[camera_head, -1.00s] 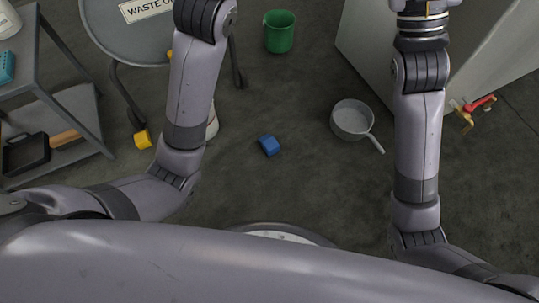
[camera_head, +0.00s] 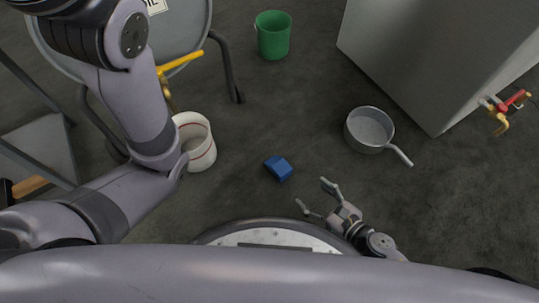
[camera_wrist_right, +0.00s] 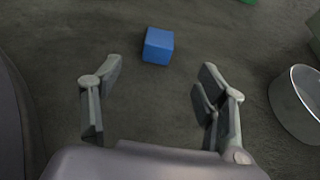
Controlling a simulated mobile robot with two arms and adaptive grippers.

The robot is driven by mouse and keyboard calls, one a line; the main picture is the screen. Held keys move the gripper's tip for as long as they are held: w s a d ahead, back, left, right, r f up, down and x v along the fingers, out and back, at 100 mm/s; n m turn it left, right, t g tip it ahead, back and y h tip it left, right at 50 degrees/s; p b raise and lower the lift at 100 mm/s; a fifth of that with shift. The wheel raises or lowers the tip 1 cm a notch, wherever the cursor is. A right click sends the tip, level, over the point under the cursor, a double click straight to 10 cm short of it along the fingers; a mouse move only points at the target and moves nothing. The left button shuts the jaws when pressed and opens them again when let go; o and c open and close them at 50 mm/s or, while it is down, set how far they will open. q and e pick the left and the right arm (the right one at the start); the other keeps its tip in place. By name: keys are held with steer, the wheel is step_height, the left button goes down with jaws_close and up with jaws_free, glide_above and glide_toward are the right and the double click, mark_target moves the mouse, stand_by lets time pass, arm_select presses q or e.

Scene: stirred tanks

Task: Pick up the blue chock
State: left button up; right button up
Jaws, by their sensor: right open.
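The blue chock (camera_head: 279,168) lies on the dark floor near the middle of the head view. It also shows in the right wrist view (camera_wrist_right: 158,46), ahead of and between the fingers. My right gripper (camera_head: 316,194) is open and empty, to the right of and nearer to me than the chock. In the right wrist view my right gripper (camera_wrist_right: 158,82) has its fingers spread, with the chock beyond the fingertips and apart from them. My left arm is at the left of the head view, and its gripper is out of the picture.
A grey saucepan (camera_head: 369,131) sits on the floor right of the chock. A white pot with red bands (camera_head: 197,141) stands to the left, beside my left arm. A green bucket (camera_head: 273,36) and a large grey box (camera_head: 430,60) are farther back. Floor around the chock is clear.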

mark_target(285, 170)
steer(key=b+x, duration=0.1)
steer(key=x, duration=0.5)
steer(key=b+x, duration=0.2)
steer(key=x, duration=0.3)
steer(key=shift+w+a+f, duration=0.2)
steer(key=shift+w+f, duration=0.05)
steer(key=shift+f, duration=0.15)
steer(key=b+x, duration=0.2)
steer(key=x, duration=0.2)
steer(key=shift+w+f+b, duration=0.1)
steer(key=shift+f+b, duration=0.15)
steer(key=shift+b, duration=0.1)
steer(key=shift+w+a+f, duration=0.15)
steer(key=shift+w+a, duration=0.15)
steer(key=shift+w, duration=0.05)
steer(key=shift+c, duration=0.4)
steer(key=c, duration=1.2)
steer(key=shift+c, duration=0.3)
